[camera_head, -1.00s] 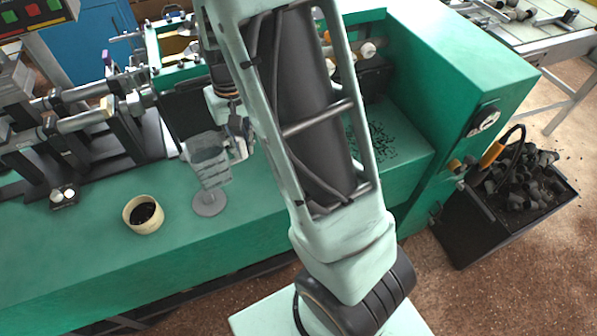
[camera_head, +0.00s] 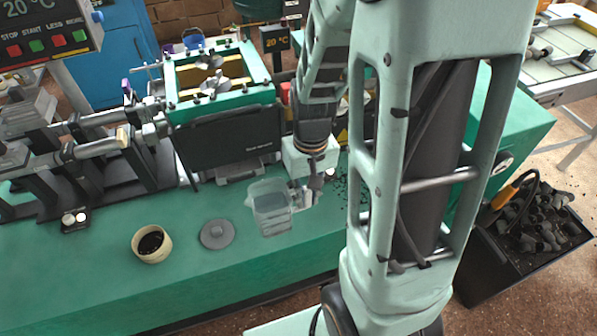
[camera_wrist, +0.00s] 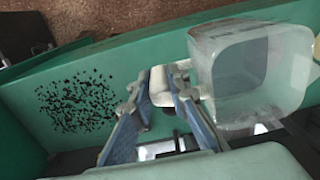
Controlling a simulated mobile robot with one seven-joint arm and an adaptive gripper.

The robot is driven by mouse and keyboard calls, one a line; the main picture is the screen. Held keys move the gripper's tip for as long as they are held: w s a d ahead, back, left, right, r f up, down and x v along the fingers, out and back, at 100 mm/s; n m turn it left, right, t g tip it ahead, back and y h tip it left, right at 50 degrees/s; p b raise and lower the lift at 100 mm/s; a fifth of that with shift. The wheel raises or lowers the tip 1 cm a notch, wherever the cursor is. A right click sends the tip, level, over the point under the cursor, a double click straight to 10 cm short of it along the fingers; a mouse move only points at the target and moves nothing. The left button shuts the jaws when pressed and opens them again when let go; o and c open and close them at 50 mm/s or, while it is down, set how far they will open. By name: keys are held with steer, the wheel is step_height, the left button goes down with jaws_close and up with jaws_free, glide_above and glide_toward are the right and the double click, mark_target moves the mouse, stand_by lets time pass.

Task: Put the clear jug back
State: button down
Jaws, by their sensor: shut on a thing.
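The clear jug (camera_head: 270,210) is a see-through, squarish vessel over the green bench, just right of a grey round disc (camera_head: 217,235). My gripper (camera_head: 306,194) is at the jug's right side, shut on it, apparently at the handle side. In the wrist view the jug (camera_wrist: 262,75) fills the right, with its open mouth facing the camera, and the gripper fingers (camera_wrist: 165,98) meet at its left side. The exact grip is partly hidden. I cannot tell whether the jug's base touches the bench.
A cream cup (camera_head: 151,245) with dark contents stands left of the disc. Black specks (camera_wrist: 75,100) lie scattered on the green bench (camera_head: 110,290). A green-framed machine (camera_head: 222,75) stands behind, and a black bin (camera_head: 530,240) of dark plugs sits at right. The bench front is clear.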

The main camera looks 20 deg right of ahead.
steer(key=shift+w+d+f+b, duration=0.9)
steer(key=shift+f+b, duration=0.35)
steer(key=shift+f, duration=0.45)
steer(key=shift+w+d+f+b, duration=0.75)
steer(key=shift+w+f+b, duration=0.35)
steer(key=shift+f, duration=0.55)
steer(key=shift+w+d+f+b, duration=0.85)
steer(key=shift+f+b, duration=0.5)
steer(key=shift+f, duration=0.35)
steer(key=shift+f, duration=0.2)
steer(key=c, duration=1.8)
jaws_free()
steer(key=shift+c, duration=0.2)
steer(key=shift+r, duration=0.15)
step_height(320, 180, up, 12)
steer(key=p, duration=0.1)
